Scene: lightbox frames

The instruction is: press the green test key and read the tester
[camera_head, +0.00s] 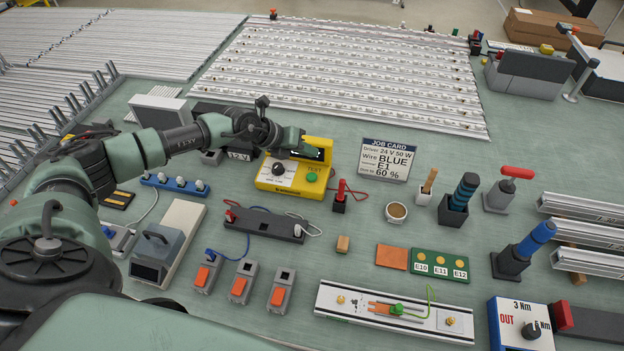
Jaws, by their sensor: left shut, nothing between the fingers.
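The yellow tester (266,186) stands in the middle of the bench, with a dark dial (279,168) on its face. Its green test key (312,177) shows at the right of the face, near the lettering TEST. My left gripper (316,154) is shut and empty, above the upper part of the tester and just behind the key in the picture. It hides part of the tester's display, and I cannot read any value there. Whether the fingers touch the tester I cannot tell. My right gripper is not in view.
A job card (386,160) reads driver 24 V 50 W, wire BLUE, E1, 60 %. A red-topped block (339,198) stands right of the tester. A dark driver bar (262,224) with wires lies in front. A white-railed light strip (360,302) lies nearer.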

